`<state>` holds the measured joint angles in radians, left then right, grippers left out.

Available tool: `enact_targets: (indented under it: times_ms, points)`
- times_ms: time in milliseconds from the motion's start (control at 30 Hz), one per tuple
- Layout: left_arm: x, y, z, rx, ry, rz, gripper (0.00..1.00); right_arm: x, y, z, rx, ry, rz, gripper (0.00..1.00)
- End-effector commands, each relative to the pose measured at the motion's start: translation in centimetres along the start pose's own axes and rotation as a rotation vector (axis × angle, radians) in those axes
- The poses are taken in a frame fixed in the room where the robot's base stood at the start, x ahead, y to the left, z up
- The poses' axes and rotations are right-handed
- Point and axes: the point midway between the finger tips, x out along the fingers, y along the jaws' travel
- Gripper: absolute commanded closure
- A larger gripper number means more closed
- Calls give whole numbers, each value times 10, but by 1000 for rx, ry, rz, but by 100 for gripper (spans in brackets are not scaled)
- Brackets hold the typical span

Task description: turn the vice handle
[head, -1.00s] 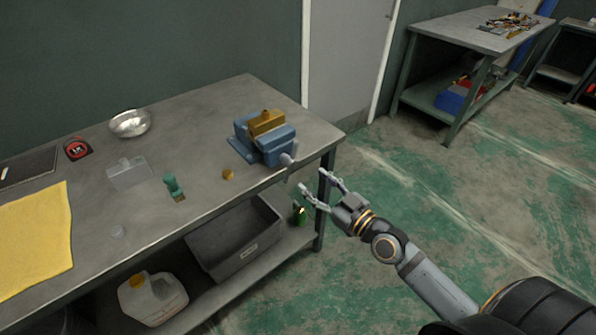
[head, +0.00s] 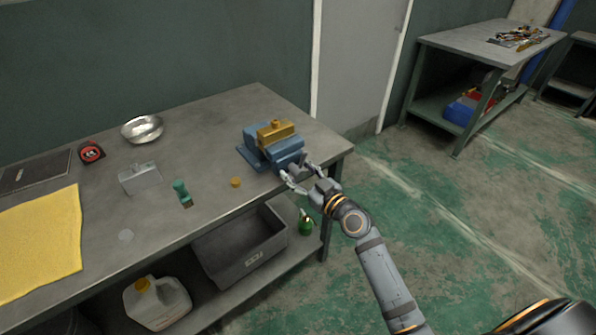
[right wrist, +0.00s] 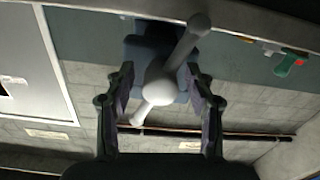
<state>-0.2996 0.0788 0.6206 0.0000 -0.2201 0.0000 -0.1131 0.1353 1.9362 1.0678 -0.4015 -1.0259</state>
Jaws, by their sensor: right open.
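The blue vice (head: 257,153) sits on the workbench near its right corner, with a brass-coloured block (head: 276,132) at its top. Its grey handle shows in the right wrist view (right wrist: 183,52) as a slanted bar with ball ends and a round hub (right wrist: 159,91). My right gripper (head: 298,174) is open at the handle side of the vice. In the right wrist view its fingers (right wrist: 160,86) stand on either side of the hub, with gaps showing. In the head view the gripper partly hides the handle. My left gripper is not in view.
The workbench (head: 222,125) also holds a metal bowl (head: 142,128), a tape measure (head: 91,152), a clear box (head: 139,178), a green-handled item (head: 182,193), a small brass disc (head: 236,182) and a yellow cloth (head: 40,240). A grey bin (head: 240,250) stands on the lower shelf. Floor at right is clear.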

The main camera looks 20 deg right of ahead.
Motion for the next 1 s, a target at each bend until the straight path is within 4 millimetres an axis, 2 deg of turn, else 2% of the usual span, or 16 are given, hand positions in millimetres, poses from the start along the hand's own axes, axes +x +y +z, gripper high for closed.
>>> enact_targets:
  times_ms: [100,500,767,1000]
  points:
    - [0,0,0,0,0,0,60,0,0,0,0,0,0,47]
    - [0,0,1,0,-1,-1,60,0,0,0,0,0,0,100]
    - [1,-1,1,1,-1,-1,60,-1,0,1,30,0,0,100]
    - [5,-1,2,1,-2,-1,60,-1,0,2,159,2,1,100]
